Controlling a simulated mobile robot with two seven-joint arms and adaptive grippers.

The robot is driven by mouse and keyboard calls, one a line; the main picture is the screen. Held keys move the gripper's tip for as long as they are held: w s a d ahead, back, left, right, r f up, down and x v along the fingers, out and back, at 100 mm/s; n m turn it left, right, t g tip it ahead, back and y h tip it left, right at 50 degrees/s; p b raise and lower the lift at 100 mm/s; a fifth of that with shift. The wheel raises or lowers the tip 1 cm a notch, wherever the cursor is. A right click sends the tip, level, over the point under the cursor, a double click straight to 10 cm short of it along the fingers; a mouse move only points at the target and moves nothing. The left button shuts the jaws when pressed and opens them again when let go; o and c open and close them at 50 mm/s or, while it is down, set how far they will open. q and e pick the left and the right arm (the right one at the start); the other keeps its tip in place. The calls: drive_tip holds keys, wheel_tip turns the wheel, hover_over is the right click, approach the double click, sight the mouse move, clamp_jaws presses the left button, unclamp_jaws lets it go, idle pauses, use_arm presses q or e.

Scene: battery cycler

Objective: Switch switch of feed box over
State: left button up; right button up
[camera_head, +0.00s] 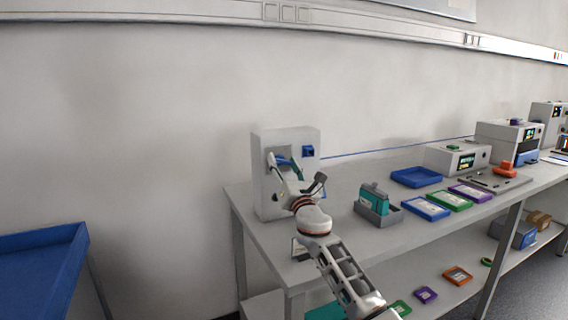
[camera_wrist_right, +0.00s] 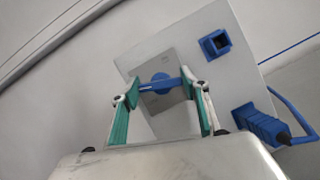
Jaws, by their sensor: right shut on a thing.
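The feed box (camera_head: 264,192) is a light grey box at the left end of the workbench. It also fills the middle of the right wrist view (camera_wrist_right: 215,60). Its switch (camera_wrist_right: 160,83) is a blue rotary handle on a grey square plate. My right gripper (camera_head: 287,166) is at the front face of the box. In the right wrist view its green-padded fingers (camera_wrist_right: 158,88) are on either side of the blue handle and shut on it. The handle lies nearly level in that view. In the head view the gripper partly hides the switch. My left gripper is not in view.
A blue socket (camera_wrist_right: 215,43) and a blue plug with cable (camera_wrist_right: 262,124) are on the box's right side in the wrist view. A grey holder with a teal block (camera_head: 376,204), a blue tray (camera_head: 416,177) and several coloured trays stand farther right. A blue bin (camera_head: 40,240) is at left.

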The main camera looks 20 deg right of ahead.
drive_tip(key=m, duration=0.1)
drive_tip(key=m+h, duration=0.1)
drive_tip(key=shift+a+r+m, duration=0.1)
drive_tip(key=shift+r+m, duration=0.05)
drive_tip(key=shift+m, duration=0.15)
drive_tip(key=m+h+p, duration=0.1)
drive_tip(key=m, duration=0.1)
drive_tip(key=shift+m+g+h, duration=0.3)
drive_tip(key=shift+g, duration=0.1)
drive_tip(key=m+h+p, duration=0.1)
drive_tip(key=m, duration=0.2)
drive_tip(key=m+g+p, duration=0.1)
drive_tip(key=m, duration=0.1)
drive_tip(key=shift+r+m+g+h+p, duration=0.1)
drive_tip(key=shift+m+g+h+p, duration=0.2)
drive_tip(key=shift+m+h+p, duration=0.1)
drive_tip(key=m+g+p, duration=0.1)
drive_tip(key=m+p, duration=0.1)
drive_tip(key=m, duration=0.1)
drive_tip(key=shift+m+g, duration=0.3)
drive_tip(key=shift+f+m+g+p, duration=0.15)
drive_tip(key=shift+m+g+p, duration=0.15)
drive_tip(key=shift+m+p, duration=0.5)
drive_tip(key=shift+f+m+g+p, duration=0.15)
drive_tip(key=shift+m+g+p, duration=0.15)
drive_tip(key=shift+m+p, duration=0.45)
drive_tip(key=o, duration=1.1)
